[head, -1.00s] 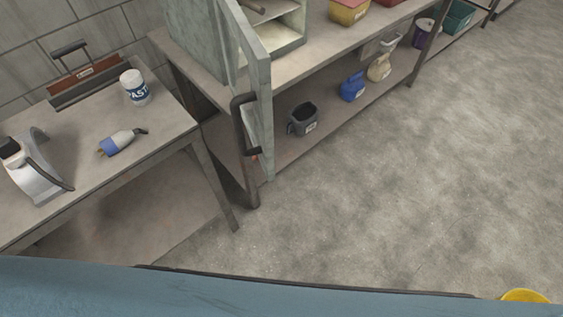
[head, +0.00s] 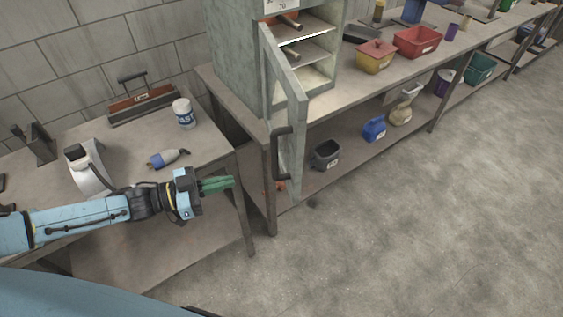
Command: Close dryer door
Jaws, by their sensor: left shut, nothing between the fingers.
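The dryer (head: 234,62) is a grey-green cabinet on the workbench at the top centre. Its door (head: 291,110) stands open, swung out toward me past the bench's front edge. A dark bar handle (head: 280,153) is on the door's outer face. Shelves (head: 308,55) with some brown-handled items show inside. My left gripper (head: 232,182) has green fingers and is shut and empty. It is left of the door handle and apart from it, in front of the small table. My right gripper is not in view.
The left table (head: 215,142) holds a white tub (head: 184,113), a blue-and-white bottle (head: 168,158) and a red toolbox (head: 142,102). Red (head: 417,41) and yellow bins (head: 376,57) stand on the bench right of the dryer. The concrete floor at right is clear.

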